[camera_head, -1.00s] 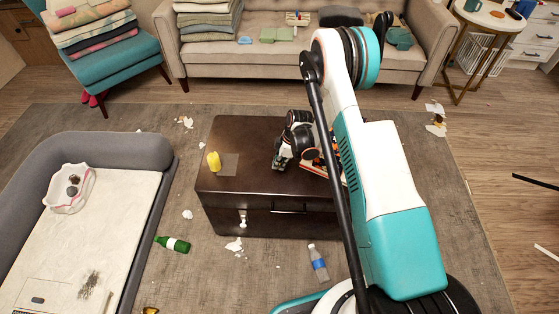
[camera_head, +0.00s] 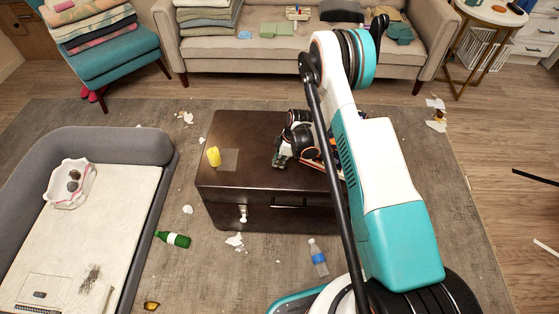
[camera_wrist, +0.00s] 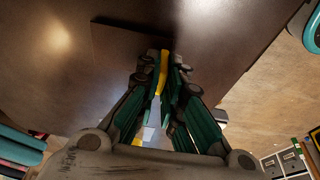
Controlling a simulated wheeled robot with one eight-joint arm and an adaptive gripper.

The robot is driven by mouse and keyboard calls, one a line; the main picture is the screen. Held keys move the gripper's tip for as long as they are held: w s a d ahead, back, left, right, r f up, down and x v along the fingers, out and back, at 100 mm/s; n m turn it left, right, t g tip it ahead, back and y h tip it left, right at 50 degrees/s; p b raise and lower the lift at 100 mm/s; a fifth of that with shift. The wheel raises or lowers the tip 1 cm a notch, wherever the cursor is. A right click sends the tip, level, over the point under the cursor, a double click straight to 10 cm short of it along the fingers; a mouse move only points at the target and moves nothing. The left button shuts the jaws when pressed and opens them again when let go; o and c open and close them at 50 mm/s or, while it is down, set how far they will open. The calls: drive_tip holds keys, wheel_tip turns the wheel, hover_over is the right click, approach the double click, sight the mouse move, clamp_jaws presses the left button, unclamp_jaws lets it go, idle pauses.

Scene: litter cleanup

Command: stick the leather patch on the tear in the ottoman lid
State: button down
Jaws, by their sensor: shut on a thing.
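The ottoman (camera_head: 250,130) is a dark brown chest with a flat lid, which also fills the upper part of the wrist view (camera_wrist: 60,90). A paler square area (camera_head: 229,161) lies on the lid's left part, beside a small yellow thing (camera_head: 213,157). My gripper (camera_head: 280,162) is low over the lid, right of that square. In the wrist view its fingers (camera_wrist: 164,62) are closed on a thin piece, seemingly the leather patch, with a yellow strip between them. A darker flat panel (camera_wrist: 130,42) reaches their tips; I cannot tell if it is held. No tear is clear.
Something flat and colourful (camera_head: 318,165) lies on the lid behind my arm. A grey-edged bed (camera_head: 160,200) stands left. A green bottle (camera_head: 174,239), a clear bottle (camera_head: 318,258) and white scraps lie on the rug. A sofa (camera_head: 260,60) stands behind.

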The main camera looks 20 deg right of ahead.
drive_tip(key=shift+f, duration=0.35)
idle(0.7)
idle(0.4)
drive_tip(key=c, duration=1.7)
unclamp_jaws()
drive_tip(key=shift+o, duration=0.2)
drive_tip(key=shift+r, duration=0.1)
drive_tip(key=shift+r+p, duration=0.9)
drive_tip(key=shift+r, duration=2.05)
